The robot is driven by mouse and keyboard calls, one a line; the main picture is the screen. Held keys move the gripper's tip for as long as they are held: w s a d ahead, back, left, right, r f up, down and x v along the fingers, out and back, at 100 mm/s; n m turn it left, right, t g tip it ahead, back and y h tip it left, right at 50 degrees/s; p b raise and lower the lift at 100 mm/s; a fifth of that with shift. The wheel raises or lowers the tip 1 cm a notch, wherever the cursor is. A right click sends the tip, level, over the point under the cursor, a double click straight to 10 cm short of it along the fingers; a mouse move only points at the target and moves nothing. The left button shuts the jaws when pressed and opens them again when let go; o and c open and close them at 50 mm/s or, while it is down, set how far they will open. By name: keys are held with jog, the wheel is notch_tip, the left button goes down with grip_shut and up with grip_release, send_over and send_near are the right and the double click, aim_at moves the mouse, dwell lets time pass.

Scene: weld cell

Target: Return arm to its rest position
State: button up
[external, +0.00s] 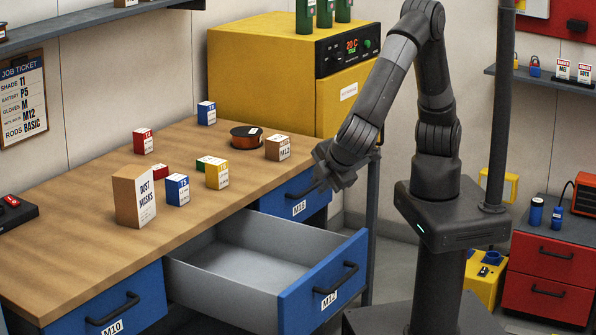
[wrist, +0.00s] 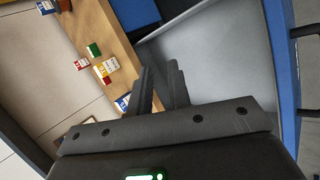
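My gripper (external: 332,178) hangs beside the right end of the workbench, above the right side of the open drawer, in the external view. In the wrist view its two fingers (wrist: 160,68) stand apart with a narrow gap and nothing between them. My arm is bent, its forearm slanting down to the left from a high elbow. The pulled-out blue M12 drawer (external: 322,283) looks empty inside; its grey interior also shows in the wrist view (wrist: 215,60).
The wooden workbench (external: 75,230) carries a dust-mask box (external: 134,195), several small boxes and a tape-like roll (external: 246,137). A yellow oven (external: 262,75) stands behind. A dark pole (external: 497,110) rises right of my arm. A red cabinet (external: 548,260) stands at right.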

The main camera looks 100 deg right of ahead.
jog(key=s+d+r+m+g+y, duration=0.1)
jog(key=s+d+r+y, duration=0.25)
jog(key=d, duration=0.55)
jog(key=s+d+r+m+y, duration=0.1)
jog(key=s+d+r+y, duration=0.1)
jog(key=d+r, duration=0.45)
jog(key=s+d+r+m+t+y, duration=0.1)
jog(key=s+d+m+t+y, duration=0.1)
jog(key=s+d, duration=0.9)
jog(key=shift+s+d+r+m+t, duration=0.35)
jog(key=shift+s+m+t, duration=0.2)
jog(key=shift+t, duration=0.55)
jog(key=shift+y, duration=0.25)
